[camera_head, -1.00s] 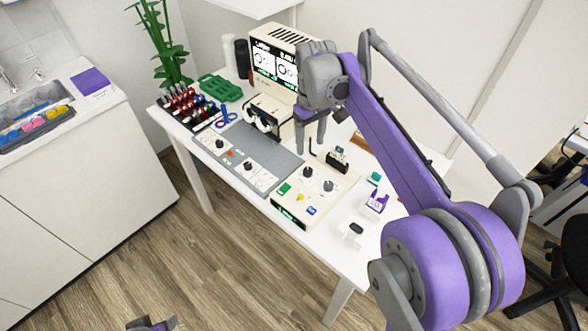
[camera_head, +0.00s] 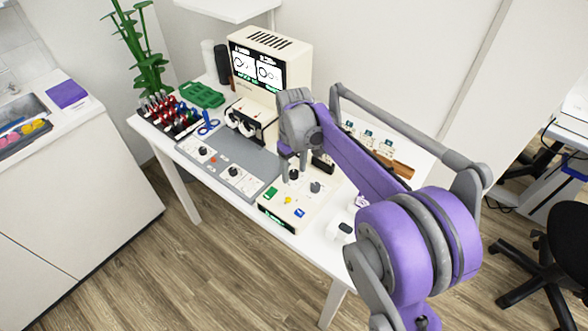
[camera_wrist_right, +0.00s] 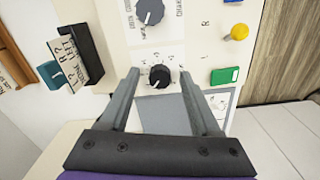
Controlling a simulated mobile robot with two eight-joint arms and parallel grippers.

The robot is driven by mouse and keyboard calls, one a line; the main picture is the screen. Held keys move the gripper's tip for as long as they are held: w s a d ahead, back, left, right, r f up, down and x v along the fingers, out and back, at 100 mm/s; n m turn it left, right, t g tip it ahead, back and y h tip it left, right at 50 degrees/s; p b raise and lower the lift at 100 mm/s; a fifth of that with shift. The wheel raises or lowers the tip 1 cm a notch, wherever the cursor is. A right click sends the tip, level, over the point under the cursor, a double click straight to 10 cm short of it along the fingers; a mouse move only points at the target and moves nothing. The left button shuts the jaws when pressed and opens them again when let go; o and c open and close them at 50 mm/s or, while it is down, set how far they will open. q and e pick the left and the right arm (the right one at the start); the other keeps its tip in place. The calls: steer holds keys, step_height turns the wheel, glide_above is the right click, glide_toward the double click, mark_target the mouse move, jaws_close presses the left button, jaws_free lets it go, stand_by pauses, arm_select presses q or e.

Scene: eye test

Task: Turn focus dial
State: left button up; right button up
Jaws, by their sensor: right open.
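A cream control box (camera_head: 273,208) with two black dials stands at the front of the white table. One dial (camera_head: 294,174) is below my right gripper (camera_head: 293,163); the other dial (camera_head: 315,187) is to its right. In the right wrist view, the nearer dial (camera_wrist_right: 159,77) sits between the tips of my open right gripper (camera_wrist_right: 159,84), with a gap on each side. The second dial (camera_wrist_right: 150,11) is beyond the fingertips. The dial labels are too small or cut off to tell which is focus. My left gripper is out of view.
A grey panel (camera_head: 218,163) with knobs lies left of the box. A monitor unit (camera_head: 285,49) stands behind. A dark holder with a card (camera_wrist_right: 82,50) stands on the other side.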

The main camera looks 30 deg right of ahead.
mark_target(294, 173)
jaws_close()
stand_by(0.3)
steer(key=m, duration=0.4)
steer(key=shift+p, duration=0.3)
jaws_free()
step_height(294, 173, up, 11)
steer(key=p, duration=0.1)
stand_by(0.4)
